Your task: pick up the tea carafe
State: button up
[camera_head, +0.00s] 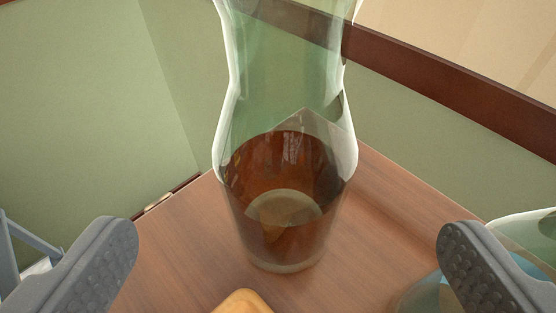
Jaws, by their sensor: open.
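The tea carafe (285,200) is a tall, clear glass vessel with dark brown tea in its lower part. It stands upright on a wooden surface (190,235) in the middle of the view, and its top is cut off by the upper edge. My gripper (284,262) is open and empty. One grey ridged finger is at the lower left and the other at the lower right. The carafe stands between and beyond the fingers in the picture, with neither touching it.
A clear glass vessel with something blue (424,291) is partly hidden behind the right finger. A yellow-orange object (243,302) shows at the bottom edge, in front of the carafe. Green walls (90,110) and a dark wooden rail (450,88) are behind. Bare wood lies left of the carafe.

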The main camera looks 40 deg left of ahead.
aim_at(287, 121)
jog(key=shift+f+b+x, duration=0.15)
jog(key=shift+b+x, duration=0.25)
jog(key=shift+x, duration=1.55)
jog(key=shift+f+b+x, duration=0.15)
jog(key=shift+b+x, duration=0.25)
jog(key=shift+x, duration=1.5)
jog(key=shift+s, duration=0.1)
jog(key=c, duration=1.7)
jog(key=shift+c, duration=0.2)
jog(key=shift+r, duration=0.55)
notch_tip(287, 121, up, 3)
jog(key=shift+p, duration=0.8)
jog(key=s+d, duration=0.3)
jog(key=s, duration=0.4)
jog(key=s+d+r+p, duration=0.1)
jog(key=s+d, duration=0.3)
jog(key=s, duration=0.3)
jog(key=shift+s, duration=0.25)
jog(key=shift+c, duration=0.8)
